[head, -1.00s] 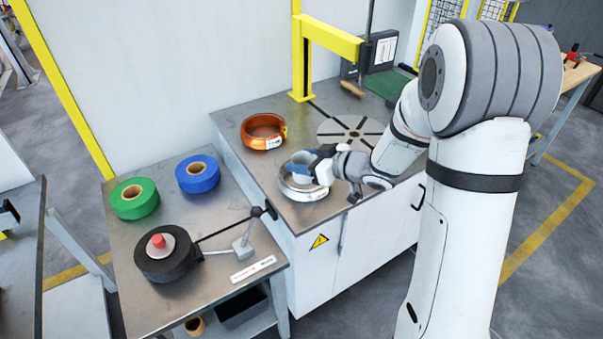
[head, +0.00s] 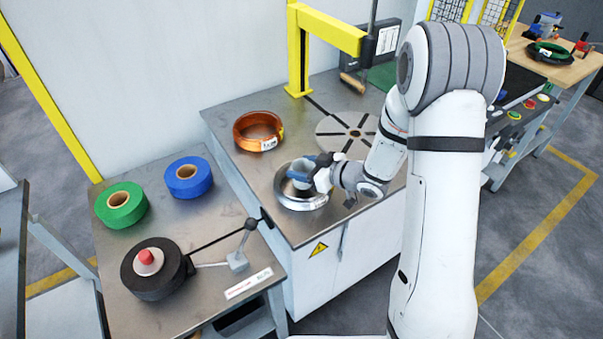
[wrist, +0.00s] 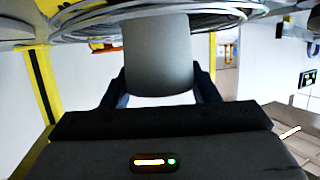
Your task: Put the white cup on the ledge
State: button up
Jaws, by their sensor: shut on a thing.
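My gripper (head: 308,170) is at the silver wire coil (head: 290,201) on the metal-topped cabinet. In the wrist view its dark fingers (wrist: 160,88) are shut on the pale grey-white cup (wrist: 158,52), one on each side. The cup also shows in the head view as a small pale patch (head: 300,183) within the ring of the coil, partly hidden by the fingers. Strands of the coil (wrist: 75,28) pass close by the cup in the wrist view. I cannot tell whether the cup touches the coil or the cabinet top. I cannot pick out which surface is the ledge.
A copper coil (head: 258,131) and a slotted round plate (head: 345,132) are on the cabinet top (head: 232,120). A yellow post (head: 293,55) stands behind. The left table holds green (head: 120,205), blue (head: 188,178) and black (head: 153,268) rolls. A wooden-topped bench (head: 560,70) is at far right.

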jog(key=shift+f, duration=1.1)
jog(key=shift+f, duration=0.1)
jog(key=shift+f, duration=0.15)
jog(key=o, duration=1)
jog(key=shift+o, duration=0.2)
